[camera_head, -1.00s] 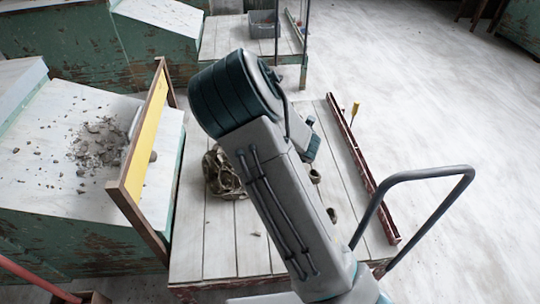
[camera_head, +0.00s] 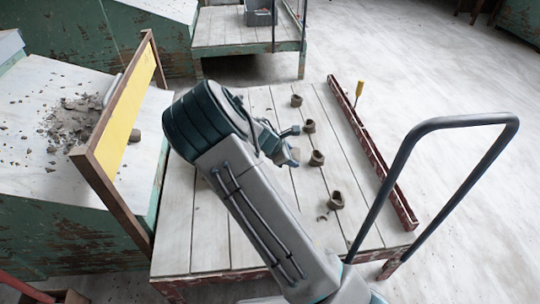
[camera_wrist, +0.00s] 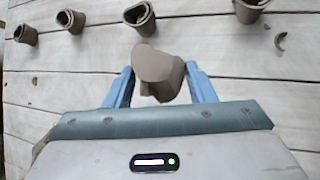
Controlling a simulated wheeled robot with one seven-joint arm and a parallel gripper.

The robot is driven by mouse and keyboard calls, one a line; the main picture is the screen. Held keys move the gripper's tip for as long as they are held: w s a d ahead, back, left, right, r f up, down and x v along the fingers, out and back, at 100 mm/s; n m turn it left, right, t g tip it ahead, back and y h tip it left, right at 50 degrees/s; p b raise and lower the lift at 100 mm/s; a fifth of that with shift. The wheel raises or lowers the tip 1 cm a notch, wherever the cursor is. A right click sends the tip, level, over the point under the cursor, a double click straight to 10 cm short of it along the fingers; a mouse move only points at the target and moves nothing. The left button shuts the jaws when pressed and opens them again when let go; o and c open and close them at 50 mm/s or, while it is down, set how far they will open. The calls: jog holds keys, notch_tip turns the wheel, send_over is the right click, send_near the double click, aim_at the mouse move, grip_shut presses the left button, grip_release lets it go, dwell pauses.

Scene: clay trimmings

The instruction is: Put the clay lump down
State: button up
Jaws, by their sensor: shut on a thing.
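The clay lump (camera_wrist: 158,66) is grey-brown, with a broad flattish face, in the wrist view. My gripper (camera_wrist: 160,82) is shut on it, with a blue finger against each side. Planks show beyond and below the lump; I cannot tell whether it touches them. In the head view my gripper (camera_head: 286,154) shows only partly beside my arm, over the plank table (camera_head: 262,250), and the lump is hidden there.
Several small clay pots (camera_head: 317,158) stand in a row on the table's right half, with a curved clay scrap (camera_head: 322,218). A dark red rail (camera_head: 372,150) edges the right. A yellow board (camera_head: 127,110) stands at the left, beside clay crumbs (camera_head: 72,122). The front planks are clear.

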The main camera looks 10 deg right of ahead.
jog(key=w+a+f+b, duration=0.1)
jog(key=w+f, duration=0.1)
jog(key=w, duration=0.1)
jog(key=w+a+f+b, duration=0.2)
jog(key=w, duration=0.1)
jog(key=w+a+f+b, duration=0.1)
jog(key=w+f, duration=0.2)
jog(key=w, duration=0.1)
jog(key=shift+w+a+b, duration=0.1)
jog(key=shift+a+b, duration=0.2)
jog(key=shift+a, duration=0.1)
notch_tip(320, 180, down, 4)
jog(key=shift+a+b, duration=0.1)
jog(key=shift+b, duration=1.15)
jog(key=shift+r, duration=0.1)
jog(key=o, duration=1.3)
jog(key=shift+c, duration=0.2)
